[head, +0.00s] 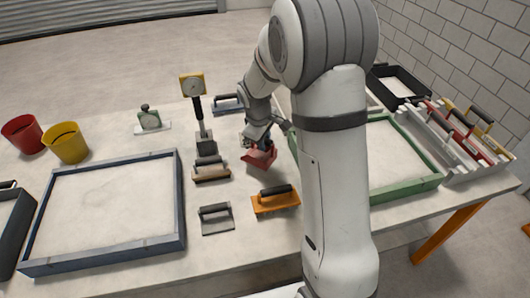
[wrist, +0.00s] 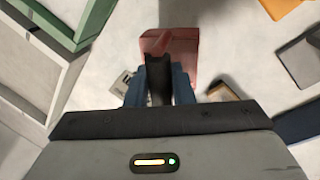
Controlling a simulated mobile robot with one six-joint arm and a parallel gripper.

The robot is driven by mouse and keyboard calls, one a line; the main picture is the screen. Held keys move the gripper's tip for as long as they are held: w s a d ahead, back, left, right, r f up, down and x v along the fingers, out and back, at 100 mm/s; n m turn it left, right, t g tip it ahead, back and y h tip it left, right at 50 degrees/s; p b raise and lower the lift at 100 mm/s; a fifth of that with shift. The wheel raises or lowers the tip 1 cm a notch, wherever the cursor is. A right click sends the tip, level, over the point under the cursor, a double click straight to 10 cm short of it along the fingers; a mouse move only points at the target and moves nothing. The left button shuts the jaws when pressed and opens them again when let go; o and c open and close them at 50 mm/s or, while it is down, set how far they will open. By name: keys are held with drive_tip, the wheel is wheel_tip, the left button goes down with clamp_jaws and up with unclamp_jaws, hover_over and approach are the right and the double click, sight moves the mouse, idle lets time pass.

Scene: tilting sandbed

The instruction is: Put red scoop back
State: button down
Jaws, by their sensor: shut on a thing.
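The red scoop (head: 260,157) is in the middle of the table in the head view, at the end of my arm. My gripper (head: 251,140) is shut on it. In the wrist view the red scoop (wrist: 178,50) extends ahead of my gripper (wrist: 158,88), whose fingers close around its dark handle. I cannot tell whether the scoop touches the table.
A green-framed sandbed (head: 424,187) is behind my arm at right, and a blue-framed sandbed (head: 183,220) is at left. A slotted rack (head: 447,170) is at far right.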

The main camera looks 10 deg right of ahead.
drive_tip(key=shift+s+f, duration=0.1)
drive_tip(key=shift+f, duration=2.45)
drive_tip(key=c, duration=1.3)
unclamp_jaws()
drive_tip(key=shift+o, duration=0.2)
drive_tip(key=shift+r, duration=0.15)
drive_tip(key=v, duration=1.2)
drive_tip(key=s+r+m+y, duration=0.1)
drive_tip(key=s+r+m, duration=0.2)
drive_tip(key=s, duration=0.9)
drive_tip(key=s+d+r+m+t, duration=0.1)
drive_tip(key=s+r+m, duration=0.2)
drive_tip(key=s, duration=0.9)
drive_tip(key=m, duration=0.3)
drive_tip(key=shift+s+d+r+y, duration=0.25)
drive_tip(key=shift+s+r+y, duration=0.05)
drive_tip(key=shift+r+y, duration=0.1)
